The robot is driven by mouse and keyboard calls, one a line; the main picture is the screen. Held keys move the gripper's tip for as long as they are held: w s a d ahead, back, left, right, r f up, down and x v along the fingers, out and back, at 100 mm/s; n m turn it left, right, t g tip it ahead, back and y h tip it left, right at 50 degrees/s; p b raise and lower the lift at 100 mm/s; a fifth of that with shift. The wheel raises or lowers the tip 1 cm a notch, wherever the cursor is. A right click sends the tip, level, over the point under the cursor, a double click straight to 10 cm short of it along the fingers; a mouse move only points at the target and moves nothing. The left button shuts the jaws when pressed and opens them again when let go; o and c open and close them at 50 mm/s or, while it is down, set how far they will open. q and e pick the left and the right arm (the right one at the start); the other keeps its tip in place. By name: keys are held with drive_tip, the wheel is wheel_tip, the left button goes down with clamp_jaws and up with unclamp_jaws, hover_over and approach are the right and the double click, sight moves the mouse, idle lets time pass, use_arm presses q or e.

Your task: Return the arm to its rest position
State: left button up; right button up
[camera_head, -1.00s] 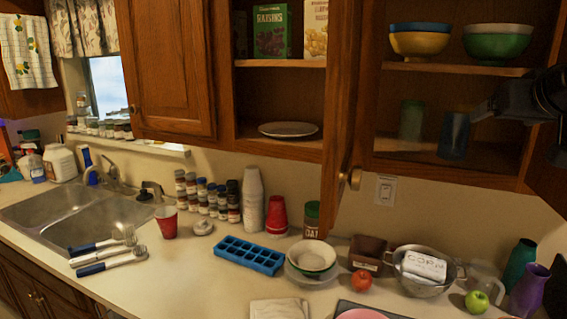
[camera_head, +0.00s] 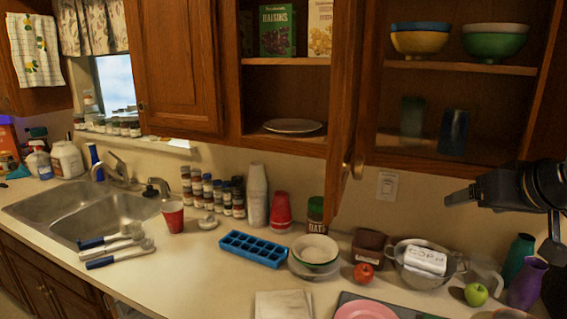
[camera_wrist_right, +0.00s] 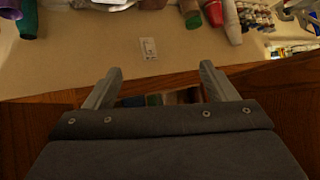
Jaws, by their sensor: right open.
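My right gripper (camera_head: 462,196) comes in from the right in the head view, in front of the wall and below the open cabinet. Its dark arm reaches the right edge of the picture. In the right wrist view both fingers (camera_wrist_right: 160,70) are spread apart with nothing between them. My left gripper is not in view. A blue cup (camera_head: 453,131) and a green cup (camera_head: 412,117) stand on the cabinet's lower shelf, apart from the gripper.
Below the right gripper stand a colander (camera_head: 421,279) with a corn package, a clear pitcher (camera_head: 485,277), a green apple (camera_head: 476,294) and a purple vase (camera_head: 527,285). The front-left counter (camera_head: 190,275) has free room.

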drive_tip(key=s+a+f+g+y, duration=0.1)
drive_tip(key=s+a+f, duration=0.4)
drive_tip(key=f, duration=0.4)
drive_tip(key=s+a+f+g+y, duration=0.1)
drive_tip(key=s+a+f+g, duration=0.1)
drive_tip(key=s+a+f, duration=0.4)
drive_tip(key=s+a+f+g+y, duration=0.1)
drive_tip(key=s+a+f, duration=0.5)
drive_tip(key=f, duration=0.7)
drive_tip(key=shift+s+a+g+y, duration=0.2)
drive_tip(key=shift+s+g+y, duration=0.2)
drive_tip(key=shift+s, duration=0.45)
